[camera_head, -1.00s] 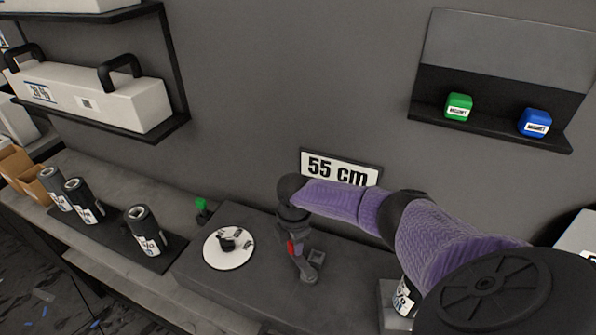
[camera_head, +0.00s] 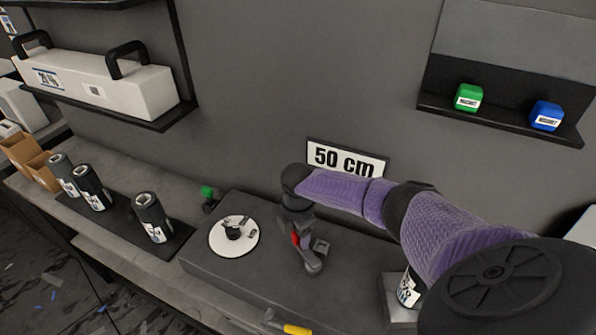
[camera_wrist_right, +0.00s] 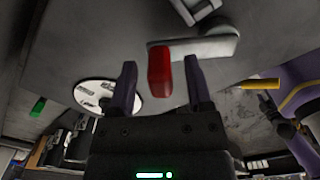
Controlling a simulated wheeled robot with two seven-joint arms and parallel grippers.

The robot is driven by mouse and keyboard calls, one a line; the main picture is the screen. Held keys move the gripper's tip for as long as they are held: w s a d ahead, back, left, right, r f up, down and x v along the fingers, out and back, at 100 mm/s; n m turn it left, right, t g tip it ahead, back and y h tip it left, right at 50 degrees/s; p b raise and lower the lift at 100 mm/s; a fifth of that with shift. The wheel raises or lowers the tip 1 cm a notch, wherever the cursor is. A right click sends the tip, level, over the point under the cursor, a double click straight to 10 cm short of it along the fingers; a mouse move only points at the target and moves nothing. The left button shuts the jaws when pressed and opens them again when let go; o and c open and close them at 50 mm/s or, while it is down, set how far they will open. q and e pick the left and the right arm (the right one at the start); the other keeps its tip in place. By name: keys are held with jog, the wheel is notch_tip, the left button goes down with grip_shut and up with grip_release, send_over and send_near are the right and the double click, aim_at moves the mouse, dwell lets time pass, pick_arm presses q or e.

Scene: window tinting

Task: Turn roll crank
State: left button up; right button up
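The roll crank has a grey arm (camera_wrist_right: 208,46) and a red handle (camera_wrist_right: 159,76) in the right wrist view. In the head view, the red handle (camera_head: 296,239) shows partly behind my right gripper (camera_head: 305,256), at the dark box on the bench. In the right wrist view my right gripper's fingers (camera_wrist_right: 160,66) stand on both sides of the red handle, with a visible gap on each side. A sign (camera_head: 345,160) on the wall reads "50 cm". My left gripper does not clearly show.
A white disc (camera_head: 218,241) with a black piece lies on the box, left of the gripper. Several dark rolls (camera_head: 151,218) stand further left. A yellow-handled tool (camera_head: 297,329) is at the bottom edge. A shelf with green (camera_head: 467,98) and blue (camera_head: 546,116) magnets hangs upper right.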

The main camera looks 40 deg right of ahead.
notch_tip(320, 180, up, 9)
jog(key=shift+r+p, duration=0.2)
jog(key=shift+p, duration=1.05)
jog(key=shift+r, duration=0.25)
